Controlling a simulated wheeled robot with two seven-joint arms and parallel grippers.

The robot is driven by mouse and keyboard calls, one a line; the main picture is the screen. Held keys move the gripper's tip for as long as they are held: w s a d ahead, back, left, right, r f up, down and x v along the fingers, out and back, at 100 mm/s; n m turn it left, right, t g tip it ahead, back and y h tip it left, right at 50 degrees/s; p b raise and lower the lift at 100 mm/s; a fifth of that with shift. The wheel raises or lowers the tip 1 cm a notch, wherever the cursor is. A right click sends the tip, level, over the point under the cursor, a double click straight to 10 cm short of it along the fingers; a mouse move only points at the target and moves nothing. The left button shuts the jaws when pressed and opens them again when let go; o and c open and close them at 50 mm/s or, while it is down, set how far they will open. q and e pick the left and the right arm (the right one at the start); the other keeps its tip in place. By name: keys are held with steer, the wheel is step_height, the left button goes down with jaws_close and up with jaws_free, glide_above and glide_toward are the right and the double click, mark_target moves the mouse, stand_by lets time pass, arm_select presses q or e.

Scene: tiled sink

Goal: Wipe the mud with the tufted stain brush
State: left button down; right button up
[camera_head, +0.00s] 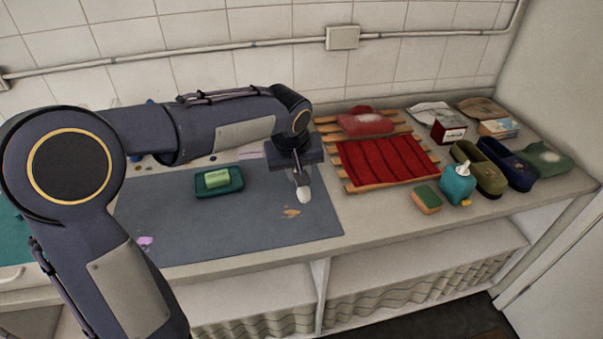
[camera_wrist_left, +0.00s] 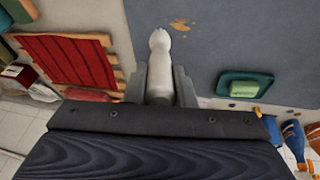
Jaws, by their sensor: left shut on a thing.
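My left gripper (camera_head: 302,176) is shut on a white tufted stain brush (camera_head: 304,193), which points down over the right part of the grey mat (camera_head: 190,225). In the left wrist view the brush (camera_wrist_left: 160,62) sits between the two fingers (camera_wrist_left: 159,88), with its rounded white end beyond them. The mud, an orange-brown smear (camera_head: 291,212), lies on the mat just below and left of the brush tip; it also shows in the left wrist view (camera_wrist_left: 181,24). I cannot tell whether the brush touches the mat. My right gripper is not in view.
A green soap in a teal dish (camera_head: 234,187) and a purple stain (camera_head: 145,242) are on the mat. A red cloth on a wooden rack (camera_head: 385,161) lies to the right, then a sponge (camera_head: 426,199), teal soap bottle (camera_head: 458,186) and several shoe-like items.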

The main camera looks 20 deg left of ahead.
arm_select(q)
steer(key=shift+r+p, duration=0.45)
steer(key=shift+r, duration=0.5)
steer(key=shift+w+a+f, duration=0.25)
steer(key=shift+w+a, duration=0.1)
steer(key=shift+w, duration=0.2)
steer(key=shift+w+a+f, duration=0.2)
steer(key=shift+w+a, duration=0.1)
steer(key=shift+w, duration=0.2)
